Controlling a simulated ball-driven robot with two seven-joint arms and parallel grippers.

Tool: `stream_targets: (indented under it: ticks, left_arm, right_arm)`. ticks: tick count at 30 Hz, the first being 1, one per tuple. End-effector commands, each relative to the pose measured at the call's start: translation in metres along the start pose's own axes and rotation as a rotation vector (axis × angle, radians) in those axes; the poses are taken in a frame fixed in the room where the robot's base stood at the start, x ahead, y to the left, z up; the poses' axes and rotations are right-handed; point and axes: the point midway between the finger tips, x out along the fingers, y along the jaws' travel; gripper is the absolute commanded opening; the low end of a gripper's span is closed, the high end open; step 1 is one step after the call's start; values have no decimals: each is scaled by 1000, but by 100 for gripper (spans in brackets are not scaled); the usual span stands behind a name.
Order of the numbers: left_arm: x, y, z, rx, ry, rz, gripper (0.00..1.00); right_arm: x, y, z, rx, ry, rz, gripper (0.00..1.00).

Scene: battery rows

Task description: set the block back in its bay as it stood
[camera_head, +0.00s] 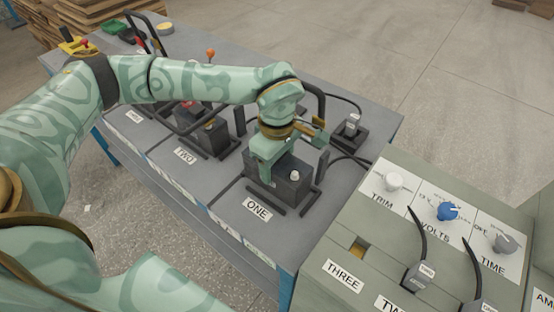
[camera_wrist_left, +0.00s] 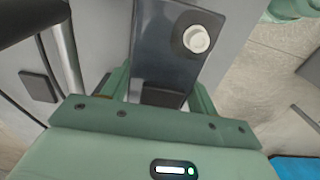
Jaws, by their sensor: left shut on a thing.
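The block (camera_head: 295,172) is a dark grey box with a white round knob on top. It is at the bay labelled ONE (camera_head: 257,209), among dark rails on the grey bench top. I cannot tell whether it rests on the bench or hangs slightly above it. My left gripper (camera_head: 268,162) comes down over the block's left side and is shut on it. In the left wrist view the block (camera_wrist_left: 160,62) and its white knob show between the green fingers. The block's lower part is hidden there. My right gripper is not in view.
Bays labelled TWO (camera_head: 186,156) and THREE (camera_head: 134,116) lie farther left along the bench. A black cable plug (camera_head: 351,127) stands at the bench's right side, with cables near the block. A control box (camera_head: 385,235) with knobs stands in front at the right.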

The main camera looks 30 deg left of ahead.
Motion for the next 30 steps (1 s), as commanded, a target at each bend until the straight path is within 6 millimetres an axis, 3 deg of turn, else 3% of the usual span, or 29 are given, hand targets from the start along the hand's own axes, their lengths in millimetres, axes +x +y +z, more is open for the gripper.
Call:
stream_targets:
  ticks: [28, 29, 30]
  left_arm:
    - [18, -1, -1, -4, 1, -7, 0]
    - [18, -1, -1, -4, 1, -7, 62]
    - [18, -1, -1, -4, 1, -7, 73]
  right_arm:
    - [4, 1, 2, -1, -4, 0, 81]
    - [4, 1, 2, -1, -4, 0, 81]
    - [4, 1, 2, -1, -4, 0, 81]
